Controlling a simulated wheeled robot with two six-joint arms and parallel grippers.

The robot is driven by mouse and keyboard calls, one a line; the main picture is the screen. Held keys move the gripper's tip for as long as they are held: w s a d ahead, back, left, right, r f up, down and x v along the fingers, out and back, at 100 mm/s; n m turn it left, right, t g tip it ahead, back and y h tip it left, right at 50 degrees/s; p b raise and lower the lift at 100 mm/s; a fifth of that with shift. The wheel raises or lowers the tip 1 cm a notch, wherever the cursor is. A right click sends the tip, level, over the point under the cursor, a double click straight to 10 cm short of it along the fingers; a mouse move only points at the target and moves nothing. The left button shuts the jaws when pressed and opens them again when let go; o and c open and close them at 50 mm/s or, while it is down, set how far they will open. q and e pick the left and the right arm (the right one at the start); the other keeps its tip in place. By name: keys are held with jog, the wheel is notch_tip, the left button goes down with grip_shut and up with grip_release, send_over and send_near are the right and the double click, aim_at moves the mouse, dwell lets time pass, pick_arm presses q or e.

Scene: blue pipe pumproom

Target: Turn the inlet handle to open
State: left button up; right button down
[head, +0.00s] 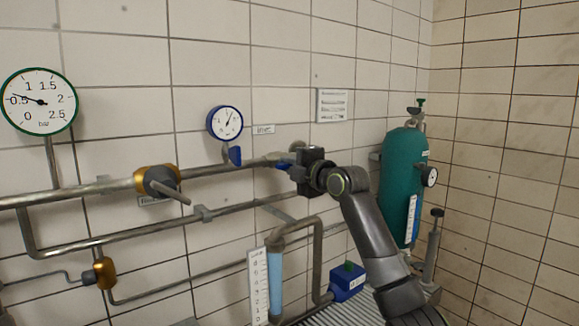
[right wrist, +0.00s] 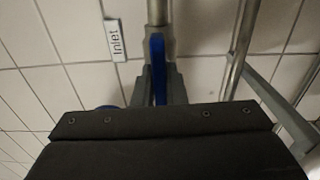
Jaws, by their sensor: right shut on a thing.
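The inlet handle (right wrist: 158,68) is a blue lever. In the right wrist view it stands upright in the picture, in line with the grey pipe end (right wrist: 157,12) above it. My right gripper (right wrist: 158,86) is shut on it, with one grey finger on each side. In the head view my right gripper (head: 291,170) reaches the upper pipe from the right, and only a small blue bit of the handle (head: 282,166) shows. The "Inlet" label (right wrist: 115,40) is on the tiled wall beside it, and also shows in the head view (head: 263,129). My left gripper is not seen.
A blue-rimmed gauge (head: 225,123) with a blue valve (head: 233,155) sits left of the grip. A brass valve (head: 157,181) with a grey lever is farther left. A lower pipe (head: 150,232) runs close below. A teal cylinder (head: 402,180) stands at the right.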

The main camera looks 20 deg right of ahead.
jog(key=shift+f, duration=0.1)
jog(key=c, duration=1.5)
grip_release()
jog(key=b+v, duration=0.4)
jog(key=v, duration=1.3)
jog(key=shift+s+d+b, duration=0.1)
jog(key=shift+s+b, duration=0.1)
jog(key=shift+b, duration=0.2)
